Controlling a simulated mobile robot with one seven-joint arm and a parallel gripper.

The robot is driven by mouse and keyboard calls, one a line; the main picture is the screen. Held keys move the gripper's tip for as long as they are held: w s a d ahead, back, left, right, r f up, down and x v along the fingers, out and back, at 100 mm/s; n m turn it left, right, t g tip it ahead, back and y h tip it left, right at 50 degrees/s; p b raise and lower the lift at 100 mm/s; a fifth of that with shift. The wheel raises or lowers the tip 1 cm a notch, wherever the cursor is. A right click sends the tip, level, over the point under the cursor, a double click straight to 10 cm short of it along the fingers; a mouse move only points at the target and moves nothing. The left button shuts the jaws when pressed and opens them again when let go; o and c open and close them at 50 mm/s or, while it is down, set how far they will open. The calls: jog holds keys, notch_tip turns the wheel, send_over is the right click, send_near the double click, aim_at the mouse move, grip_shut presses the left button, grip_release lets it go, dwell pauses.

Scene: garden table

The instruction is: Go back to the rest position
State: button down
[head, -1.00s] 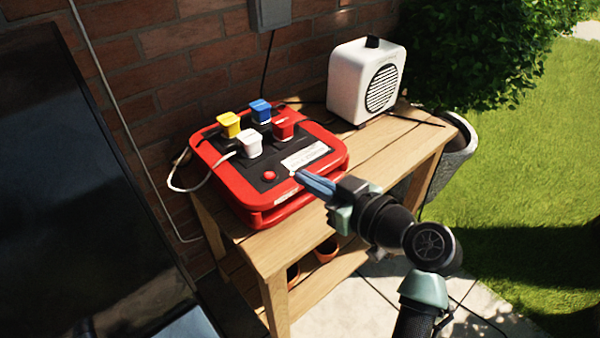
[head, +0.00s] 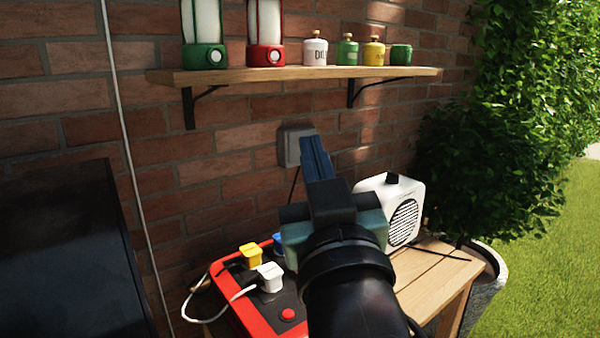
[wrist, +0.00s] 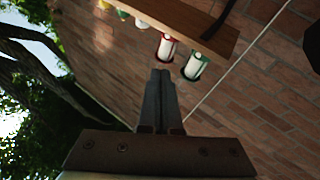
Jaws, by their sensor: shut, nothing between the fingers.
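My gripper (head: 313,145) is shut and empty. In the head view it is raised, pointing up and away in front of the brick wall, below the shelf. Its blue fingers also show closed together in the wrist view (wrist: 160,78). The red box (head: 248,318) with a black top and plugs stands on the wooden table (head: 440,278) at lower left of my arm. A yellow plug (head: 250,255) and a white plug (head: 270,277) show on it. A blue plug is partly hidden behind my arm, and the box's right part is hidden.
A wall shelf (head: 290,76) holds a green lantern (head: 204,50), a red lantern (head: 266,50) and several small canisters. A white speaker-like box (head: 400,205) stands on the table. A dark panel (head: 75,265) is at left. Grass and a bush (head: 500,150) are at right.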

jog(key=s+a+r+m+t+h+p, duration=0.25)
jog(key=s+r+t, duration=0.35)
jog(key=s+r, duration=0.8)
notch_tip(320, 180, up, 19)
jog(key=w+p, duration=0.1)
jog(key=p, duration=1.7)
jog(key=shift+w+d+r+m, duration=0.2)
jog(key=shift+w+d+m, duration=0.15)
jog(key=shift+d, duration=0.1)
